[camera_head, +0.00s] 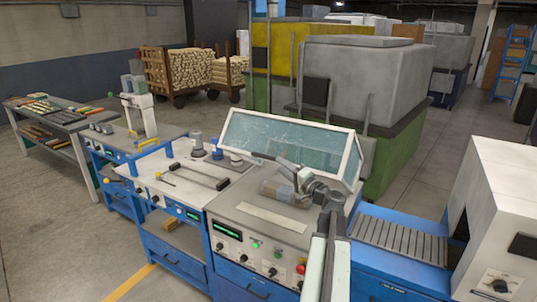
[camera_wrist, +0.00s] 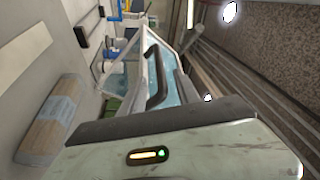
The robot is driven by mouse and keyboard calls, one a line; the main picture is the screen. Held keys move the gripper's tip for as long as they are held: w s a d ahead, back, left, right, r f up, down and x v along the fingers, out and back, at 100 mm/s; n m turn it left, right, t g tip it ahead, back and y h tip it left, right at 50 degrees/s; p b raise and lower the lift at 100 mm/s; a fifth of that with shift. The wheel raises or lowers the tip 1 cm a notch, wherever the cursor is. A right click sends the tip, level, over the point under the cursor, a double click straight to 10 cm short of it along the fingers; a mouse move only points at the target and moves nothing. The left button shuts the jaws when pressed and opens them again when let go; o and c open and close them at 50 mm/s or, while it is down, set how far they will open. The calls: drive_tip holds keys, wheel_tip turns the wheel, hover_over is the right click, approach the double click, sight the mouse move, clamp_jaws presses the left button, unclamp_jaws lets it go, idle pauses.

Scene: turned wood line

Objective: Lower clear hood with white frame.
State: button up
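The clear hood (camera_head: 290,140) has a white frame and a bluish see-through panel. It stands raised and tilted over the machine at the centre of the head view. In the wrist view the hood (camera_wrist: 128,75) shows on edge, with a dark bar handle (camera_wrist: 157,75) along its frame. My gripper (camera_head: 305,184) is at the hood's lower front edge, above the machine top. In the wrist view its pale body fills the bottom, and the handle lies just beyond it. I cannot tell whether they touch. The fingers are too unclear to judge their opening.
The machine's front panel (camera_head: 255,250) has buttons and a green display. A roller conveyor (camera_head: 400,238) and a white housing (camera_head: 497,205) stand at the right. A bench (camera_head: 170,190) adjoins at left.

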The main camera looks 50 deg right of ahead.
sight(269, 158)
drive_tip(key=w, duration=0.5)
drive_tip(key=w+p, duration=0.1)
drive_tip(key=w, duration=0.1)
drive_tip(key=shift+w+d+r, duration=0.35)
drive_tip(key=shift+w+r, duration=0.05)
clamp_jaws()
drive_tip(key=shift+a, duration=0.15)
idle(0.8)
